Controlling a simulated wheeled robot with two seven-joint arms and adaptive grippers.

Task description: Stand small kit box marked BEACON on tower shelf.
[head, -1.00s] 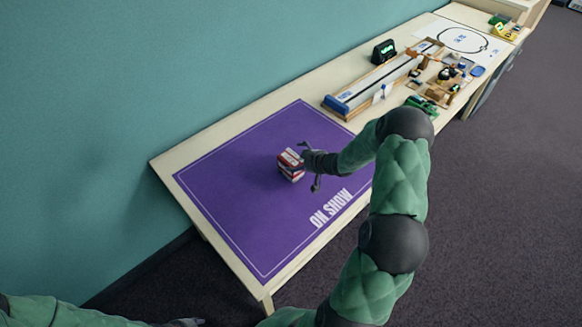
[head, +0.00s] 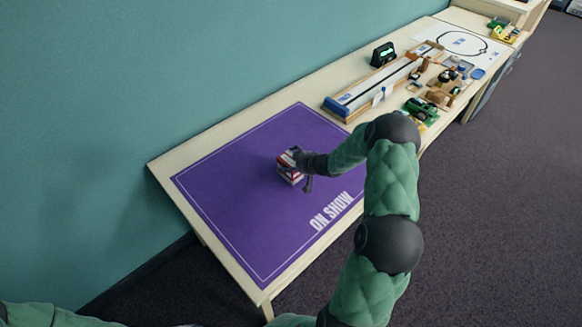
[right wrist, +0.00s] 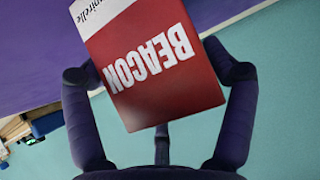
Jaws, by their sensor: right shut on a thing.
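The kit box marked BEACON (right wrist: 150,65) is red with a white band and fills the middle of the right wrist view, its lettering upside down there. My right gripper (right wrist: 160,85) is shut on it, one finger at each side. In the head view, my right gripper (head: 299,166) is at the small red, white and dark block (head: 289,177) on the purple mat. The gripper covers part of that block, and I cannot tell whether it is one box or several stacked. I cannot make out a tower shelf. My left gripper is not clearly in view.
The purple ON SHOW mat (head: 240,210) is otherwise clear. Beyond it on the table are a long track (head: 380,82), a black display (head: 383,54), a green vehicle (head: 420,108) and several small parts. A teal wall runs behind the table.

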